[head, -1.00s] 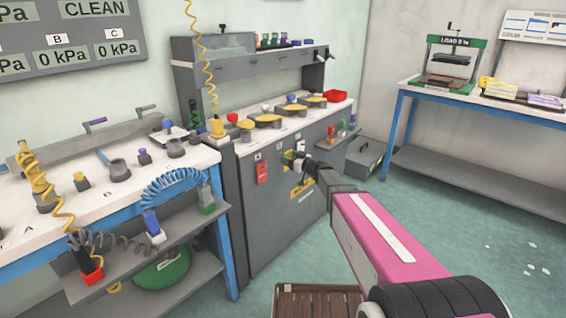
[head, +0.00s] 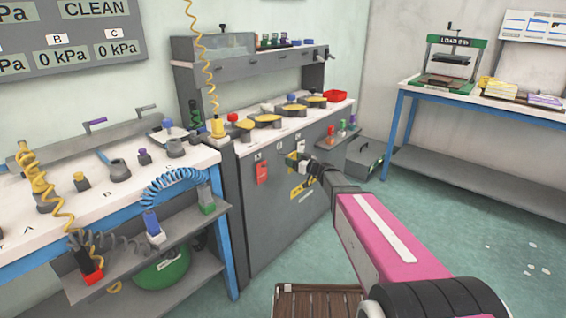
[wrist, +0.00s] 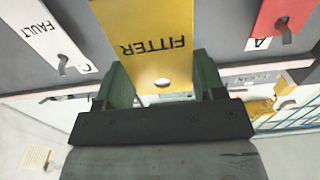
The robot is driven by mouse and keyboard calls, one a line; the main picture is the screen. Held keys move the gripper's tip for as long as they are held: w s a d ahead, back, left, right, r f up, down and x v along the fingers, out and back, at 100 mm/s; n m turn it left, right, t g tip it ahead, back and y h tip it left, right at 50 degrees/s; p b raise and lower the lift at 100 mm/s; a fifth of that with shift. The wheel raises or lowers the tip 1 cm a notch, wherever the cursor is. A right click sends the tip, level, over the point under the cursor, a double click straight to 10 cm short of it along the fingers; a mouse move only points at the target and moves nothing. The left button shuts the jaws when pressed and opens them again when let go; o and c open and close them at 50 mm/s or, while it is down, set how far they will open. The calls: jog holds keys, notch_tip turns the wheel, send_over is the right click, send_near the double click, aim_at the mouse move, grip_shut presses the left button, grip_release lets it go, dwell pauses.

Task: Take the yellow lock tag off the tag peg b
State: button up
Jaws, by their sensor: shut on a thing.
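The yellow lock tag (wrist: 158,35), printed FITTER and upside down in the wrist view, is between the green fingers of my gripper (wrist: 165,85). My gripper is shut on its holed end. The tag's hole is clear, with no peg seen through it. Peg b is not visible; the tag may cover it. In the head view my gripper (head: 303,164) is just off the grey cabinet front, with the yellow tag (head: 291,163) at its tip.
A red tag (wrist: 285,14) hangs by label A and a white FAULT tag (wrist: 42,28) by label C; both are near the held tag. The grey cabinet (head: 262,215) stands behind. Open floor (head: 440,225) lies to the right.

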jog(key=v, duration=0.3)
jog(key=shift+s+d+r, duration=0.1)
jog(key=shift+s+d, duration=0.1)
jog(key=shift+d, duration=0.05)
dwell(0.4)
